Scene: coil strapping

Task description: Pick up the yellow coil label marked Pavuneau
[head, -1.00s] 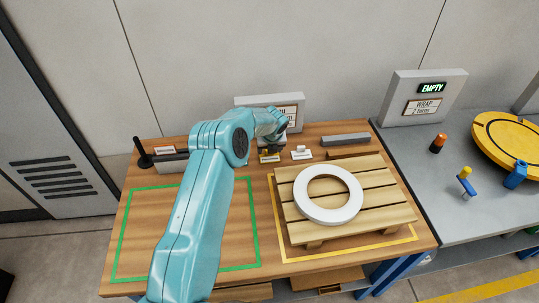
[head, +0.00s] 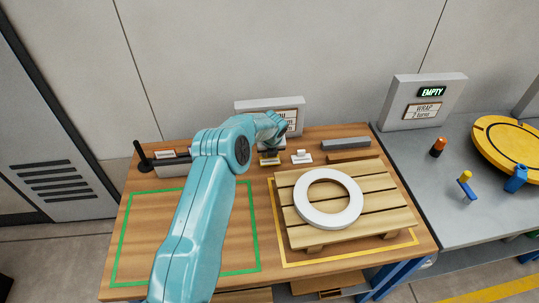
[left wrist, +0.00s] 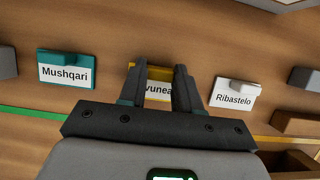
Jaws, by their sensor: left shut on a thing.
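The yellow label (left wrist: 158,91) is between my left gripper's fingers (left wrist: 160,88) in the left wrist view, and "vunea" shows on its white face; the fingers hide the rest of the word. My left gripper is shut on it. In the head view the yellow label (head: 269,161) shows just below my left gripper (head: 270,150), near the back of the wooden table. I cannot tell whether it is clear of the table. My right gripper is in neither view.
A teal label reading Mushqari (left wrist: 66,70) lies to the left and a white label reading Ribastelo (left wrist: 235,93) to the right. A white ring (head: 352,209) lies on a wooden pallet (head: 385,220). The green-outlined area (head: 150,230) is bare where visible.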

